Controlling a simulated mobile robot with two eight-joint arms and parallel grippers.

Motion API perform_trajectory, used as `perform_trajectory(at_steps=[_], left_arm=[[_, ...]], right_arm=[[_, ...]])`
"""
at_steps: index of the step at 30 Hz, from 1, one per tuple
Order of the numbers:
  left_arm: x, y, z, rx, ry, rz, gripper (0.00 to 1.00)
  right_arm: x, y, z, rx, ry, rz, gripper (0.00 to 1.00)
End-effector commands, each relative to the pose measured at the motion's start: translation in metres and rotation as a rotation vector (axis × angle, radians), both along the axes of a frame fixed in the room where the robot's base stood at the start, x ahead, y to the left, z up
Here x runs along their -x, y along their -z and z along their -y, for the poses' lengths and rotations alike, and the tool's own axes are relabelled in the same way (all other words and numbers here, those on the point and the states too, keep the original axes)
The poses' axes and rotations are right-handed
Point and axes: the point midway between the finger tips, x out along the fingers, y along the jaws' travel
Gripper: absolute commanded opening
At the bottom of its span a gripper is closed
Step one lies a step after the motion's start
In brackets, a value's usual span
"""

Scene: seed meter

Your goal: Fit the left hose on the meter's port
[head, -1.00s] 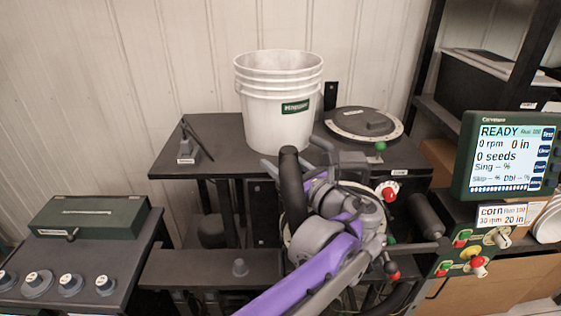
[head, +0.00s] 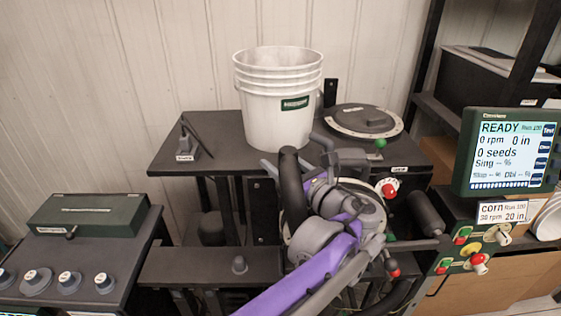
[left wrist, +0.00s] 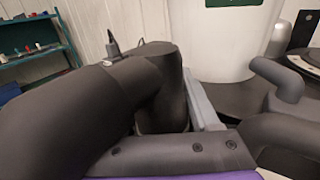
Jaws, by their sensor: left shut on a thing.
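My left gripper (head: 300,168) is shut on a thick black hose (head: 291,185), whose upper end stands up between the fingers in the head view. In the left wrist view the dark hose (left wrist: 90,115) fills the left side and bends at the top, with a grey finger (left wrist: 203,100) beside it. A pale-rimmed round housing, which looks like the meter (head: 372,190), lies behind my purple arm and is mostly hidden. A grey bent stub (left wrist: 278,80) stands to the right of the hose, apart from it. I cannot tell whether it is the port. My right gripper is not in view.
A white bucket stack (head: 278,105) and a round lidded disc (head: 363,122) stand on the black table behind. A monitor (head: 512,150) and knob panel (head: 470,255) stand at right. A green box (head: 88,215) lies at left. The bench (head: 200,265) in front is mostly clear.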

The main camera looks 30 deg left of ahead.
Motion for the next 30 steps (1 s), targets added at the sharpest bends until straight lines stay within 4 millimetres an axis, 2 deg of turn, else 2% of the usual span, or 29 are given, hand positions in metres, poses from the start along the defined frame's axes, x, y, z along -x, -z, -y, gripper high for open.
perform_trajectory(at_steps=[2,3,8,17,20,30], left_arm=[[0.0,0.001,0.0,-0.001,0.0,0.0,0.0],[0.0,0.001,0.0,-0.001,0.0,0.0,0.69],[0.0,0.001,0.0,-0.001,0.0,0.0,0.97],[0.002,0.001,0.005,0.001,0.002,0.0,0.97],[0.006,0.002,0.018,0.001,0.005,0.0,0.97],[0.033,0.002,0.079,0.001,0.005,0.0,0.97]], right_arm=[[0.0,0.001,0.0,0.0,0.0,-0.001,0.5],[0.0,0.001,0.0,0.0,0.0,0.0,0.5],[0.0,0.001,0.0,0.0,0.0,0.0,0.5],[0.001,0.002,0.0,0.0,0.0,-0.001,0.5],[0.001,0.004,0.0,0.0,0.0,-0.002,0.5],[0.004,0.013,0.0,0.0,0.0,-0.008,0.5]])
